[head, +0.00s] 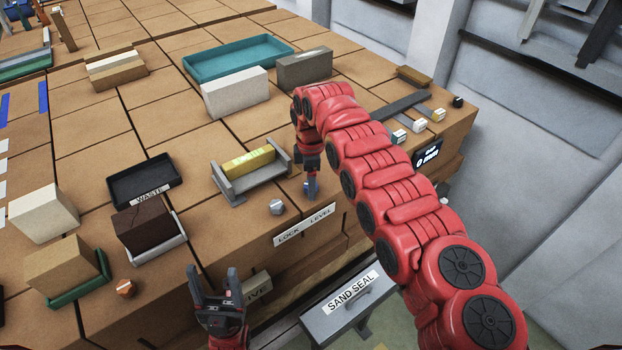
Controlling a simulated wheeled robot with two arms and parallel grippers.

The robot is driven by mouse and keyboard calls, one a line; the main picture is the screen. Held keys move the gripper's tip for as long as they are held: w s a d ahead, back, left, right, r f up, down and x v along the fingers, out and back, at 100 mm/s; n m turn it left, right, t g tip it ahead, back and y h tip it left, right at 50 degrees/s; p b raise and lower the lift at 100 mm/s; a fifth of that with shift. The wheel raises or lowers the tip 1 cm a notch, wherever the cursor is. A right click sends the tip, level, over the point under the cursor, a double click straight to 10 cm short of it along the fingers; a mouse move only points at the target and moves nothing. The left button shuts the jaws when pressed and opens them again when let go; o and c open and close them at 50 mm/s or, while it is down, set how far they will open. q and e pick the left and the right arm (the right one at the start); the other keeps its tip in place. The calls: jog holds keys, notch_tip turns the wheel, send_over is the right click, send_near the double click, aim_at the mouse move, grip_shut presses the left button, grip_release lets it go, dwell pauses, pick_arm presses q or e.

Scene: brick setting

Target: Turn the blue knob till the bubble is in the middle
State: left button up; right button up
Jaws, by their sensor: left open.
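The blue knob (311,189) is on the bench near its front edge, above the "LEVEL" label (320,214). My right gripper (311,175) points down right over the blue knob; its fingers are small and dark, and I cannot tell whether they grip it. A yellow level (248,161) lies in a grey cradle (236,190) left of the knob. Its bubble is too small to make out. My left gripper (214,292) is open and empty in front of the bench's front edge, at the bottom of the view.
A grey knob (276,207) sits left of the blue one, above the "LOCK" label. An orange knob (125,288) is further left. A black waste tray (145,180), a brown brick (150,222) and a teal tray (238,60) stand around. The "SAND SEAL" box (325,325) is below.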

grip_shut()
jog(key=shift+f+b, duration=0.1)
jog(key=shift+b, duration=0.4)
jog(key=m+b, duration=0.5)
jog(key=b, duration=0.2)
jog(key=shift+f+m, duration=0.1)
jog(key=shift+m, duration=0.2)
jog(key=shift+m+b, duration=0.8)
jog(key=shift+m, duration=0.1)
jog(key=m+b, duration=0.1)
jog(key=m, duration=0.1)
jog(key=shift+m, duration=0.3)
jog(key=m, duration=0.2)
jog(key=m+b, duration=0.1)
jog(key=shift+r+m, duration=0.25)
jog(key=shift+m, duration=0.15)
jog(key=m, duration=0.8)
jog(key=shift+m, duration=0.5)
